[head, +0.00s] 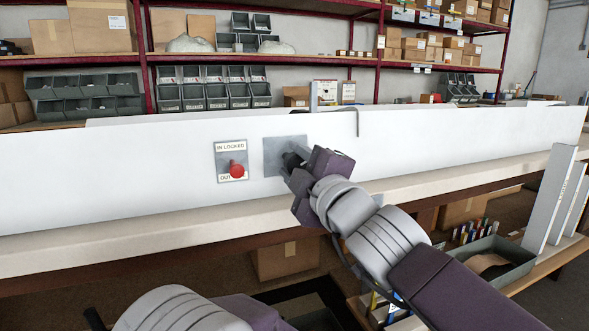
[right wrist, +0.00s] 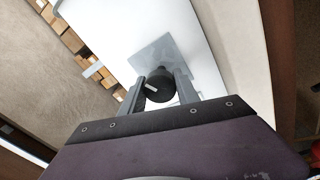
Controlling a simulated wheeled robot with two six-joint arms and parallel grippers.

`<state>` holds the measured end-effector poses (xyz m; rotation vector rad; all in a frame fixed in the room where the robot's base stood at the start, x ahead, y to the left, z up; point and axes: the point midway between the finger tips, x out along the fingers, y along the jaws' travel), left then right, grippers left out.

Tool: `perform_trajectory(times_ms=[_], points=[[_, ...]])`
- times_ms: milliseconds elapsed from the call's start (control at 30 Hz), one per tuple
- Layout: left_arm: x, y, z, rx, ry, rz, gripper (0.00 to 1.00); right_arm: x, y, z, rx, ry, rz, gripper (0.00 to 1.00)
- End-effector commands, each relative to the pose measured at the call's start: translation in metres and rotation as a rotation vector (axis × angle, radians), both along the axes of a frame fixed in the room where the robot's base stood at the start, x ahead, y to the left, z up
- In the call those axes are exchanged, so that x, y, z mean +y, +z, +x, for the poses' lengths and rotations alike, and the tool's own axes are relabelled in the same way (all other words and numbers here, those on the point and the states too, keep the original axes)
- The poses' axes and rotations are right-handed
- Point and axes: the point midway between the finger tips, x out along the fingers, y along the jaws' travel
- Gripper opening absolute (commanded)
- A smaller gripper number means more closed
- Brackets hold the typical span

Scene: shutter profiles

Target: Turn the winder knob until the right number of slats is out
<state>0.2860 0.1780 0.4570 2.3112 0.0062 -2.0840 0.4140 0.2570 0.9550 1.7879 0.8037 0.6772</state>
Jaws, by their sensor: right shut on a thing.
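The winder knob (right wrist: 158,90) is a black round knob with a white pointer mark, in front of a grey square plate (right wrist: 150,58) in the right wrist view. In the head view the same plate (head: 276,158) sits on a long white housing (head: 120,165). My right gripper (head: 294,160) is at the knob, with its two fingers (right wrist: 158,92) on either side of it, shut on it. In the head view the gripper mostly hides the knob. My left gripper is out of view; only part of my left arm shows at the bottom.
A red lever (head: 236,171) on a plate marked IN LOCKED and OUT sits left of the knob, at the OUT end. White upright profiles (head: 551,195) stand at the right beside a grey tray (head: 515,255). Shelves with bins (head: 210,90) stand behind. A cardboard box (head: 287,258) lies below the bench.

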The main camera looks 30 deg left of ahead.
Motion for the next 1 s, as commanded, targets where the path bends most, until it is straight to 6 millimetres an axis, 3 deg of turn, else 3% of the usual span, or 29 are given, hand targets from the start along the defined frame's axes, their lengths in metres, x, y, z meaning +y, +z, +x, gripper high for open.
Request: perform_trajectory(times_ms=[333, 867, 900, 967, 1000], points=[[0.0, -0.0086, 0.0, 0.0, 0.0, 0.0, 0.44, 0.0012, -0.0052, 0.0006, 0.105, -0.001, 0.076, 0.0], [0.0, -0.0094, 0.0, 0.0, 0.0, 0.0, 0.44, 0.0012, -0.0052, 0.0008, 0.124, -0.001, 0.09, 0.0], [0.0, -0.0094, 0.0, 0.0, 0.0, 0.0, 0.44, 0.0011, -0.0052, 0.0009, 0.123, 0.0, 0.088, 0.4], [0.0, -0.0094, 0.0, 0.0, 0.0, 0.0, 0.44, 0.0011, -0.0051, 0.0009, 0.123, -0.002, 0.089, 0.57], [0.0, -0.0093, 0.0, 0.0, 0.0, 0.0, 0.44, 0.0009, -0.0046, 0.0007, 0.122, -0.001, 0.09, 0.58]])
